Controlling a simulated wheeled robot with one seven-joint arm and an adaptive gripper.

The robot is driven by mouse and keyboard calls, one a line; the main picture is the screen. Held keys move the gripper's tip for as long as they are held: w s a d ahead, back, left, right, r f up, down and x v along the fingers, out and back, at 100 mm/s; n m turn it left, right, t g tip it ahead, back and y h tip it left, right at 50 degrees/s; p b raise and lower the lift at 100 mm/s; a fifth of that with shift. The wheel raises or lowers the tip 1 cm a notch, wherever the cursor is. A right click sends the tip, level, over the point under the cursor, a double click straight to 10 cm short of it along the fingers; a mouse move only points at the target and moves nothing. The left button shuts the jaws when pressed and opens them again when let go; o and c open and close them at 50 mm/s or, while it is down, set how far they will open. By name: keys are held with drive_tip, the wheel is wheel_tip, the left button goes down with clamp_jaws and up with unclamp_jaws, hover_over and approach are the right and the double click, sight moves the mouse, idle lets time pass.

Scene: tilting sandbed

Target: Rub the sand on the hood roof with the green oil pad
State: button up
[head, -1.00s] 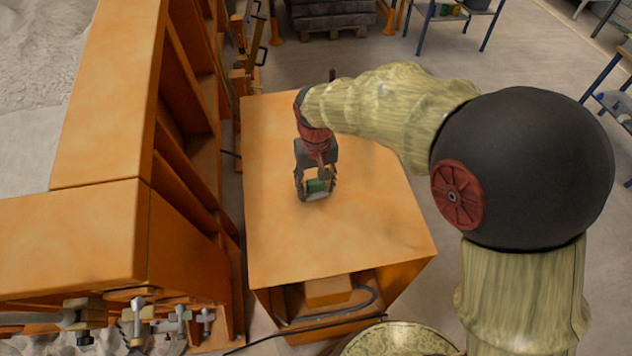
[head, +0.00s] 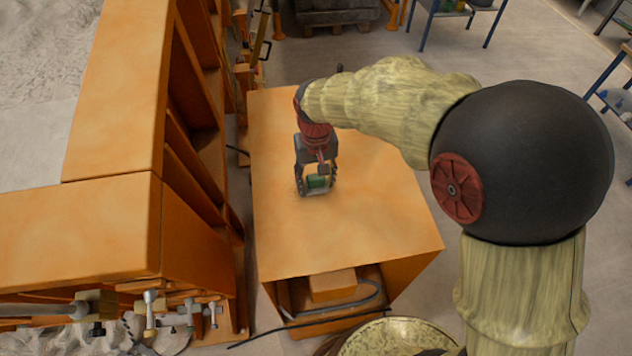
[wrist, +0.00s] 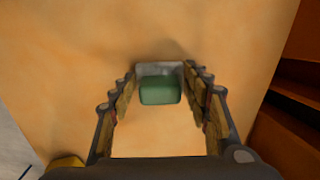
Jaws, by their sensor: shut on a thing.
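The hood roof (head: 375,225) is the flat orange top of a box, in the middle of the head view. It also fills most of the wrist view (wrist: 65,70). My gripper (head: 316,188) is low over the middle of the roof, shut on the green oil pad (head: 317,182). In the wrist view the pad (wrist: 160,90) is a rounded green block with a grey part behind it, between the fingertips. The pad is at or just above the roof; contact cannot be told. A faint darker smudge shows around it, but I cannot make out sand grains.
A large orange frame (head: 115,90) stands left of the hood, with a narrow gap between. Clamps (head: 150,310) hang at its lower edge. A dark cable (head: 290,335) runs by the hood's front. Blue-legged tables (head: 450,12) stand behind.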

drive_tip(key=r, duration=0.2)
drive_tip(key=d+r+p, duration=0.1)
drive_tip(key=r, duration=0.1)
drive_tip(key=shift+w, duration=0.1)
drive_tip(key=shift+a+r+p, duration=0.4)
drive_tip(key=shift+r+p, duration=0.2)
drive_tip(key=shift+p, duration=0.05)
drive_tip(key=shift+d+r+p, duration=0.2)
drive_tip(key=shift+r+p, duration=0.45)
drive_tip(key=shift+r, duration=0.5)
drive_tip(key=shift+a+r, duration=0.1)
drive_tip(key=shift+r, duration=0.1)
